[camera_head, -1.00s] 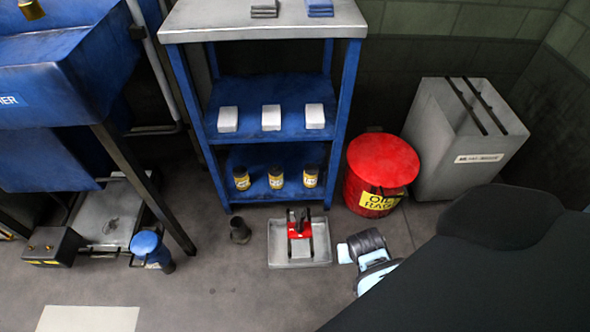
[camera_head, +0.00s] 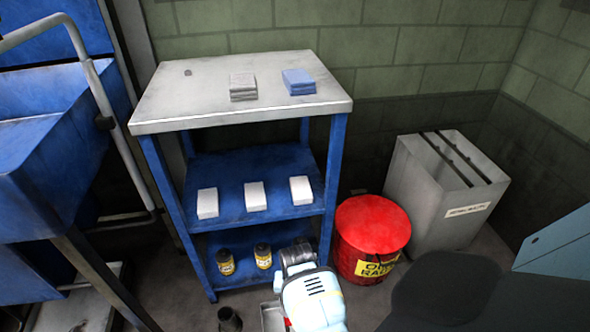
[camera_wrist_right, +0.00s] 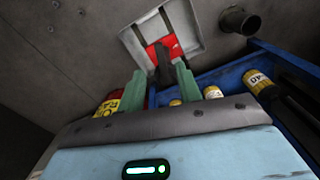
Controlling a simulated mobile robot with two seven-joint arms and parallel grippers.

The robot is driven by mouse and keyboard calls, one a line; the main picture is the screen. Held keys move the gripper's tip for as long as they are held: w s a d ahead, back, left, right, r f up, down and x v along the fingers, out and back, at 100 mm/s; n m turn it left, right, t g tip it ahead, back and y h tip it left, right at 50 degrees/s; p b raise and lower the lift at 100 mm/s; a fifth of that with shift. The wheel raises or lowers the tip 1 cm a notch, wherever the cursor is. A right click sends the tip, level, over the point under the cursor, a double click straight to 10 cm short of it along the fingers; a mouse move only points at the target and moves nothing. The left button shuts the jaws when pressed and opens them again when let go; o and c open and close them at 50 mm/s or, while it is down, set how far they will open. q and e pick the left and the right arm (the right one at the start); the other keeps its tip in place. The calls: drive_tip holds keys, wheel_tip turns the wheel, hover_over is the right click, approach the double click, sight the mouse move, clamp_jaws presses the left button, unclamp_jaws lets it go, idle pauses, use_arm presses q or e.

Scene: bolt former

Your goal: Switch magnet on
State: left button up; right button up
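The red magnet with an upright dark handle (camera_wrist_right: 163,65) shows in the right wrist view. It sits in a shallow grey tray (camera_wrist_right: 134,43). In the head view, only the tray's left edge (camera_head: 265,318) and a sliver of red show beside my right wrist, which hides the rest. My right gripper (camera_wrist_right: 160,82) has its two green fingers apart. The dark handle appears in the gap between them; I cannot tell whether they touch it. The fingers are hidden in the head view. My left gripper is not in view.
A blue shelf unit (camera_head: 330,175) with white boxes and yellow cans stands behind the tray. A red oily-rag bin (camera_head: 372,225) and a grey bin (camera_head: 405,195) stand to its right. A dark cup-like piece (camera_head: 229,319) is on the floor left of the tray.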

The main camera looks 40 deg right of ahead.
wheel_tip(320, 180, down, 4)
drive_tip(key=shift+f+b, duration=0.2)
drive_tip(key=shift+b, duration=0.7)
drive_tip(key=shift+f+b, duration=0.35)
drive_tip(key=shift+f, duration=0.3)
drive_tip(key=c, duration=0.7)
clamp_jaws()
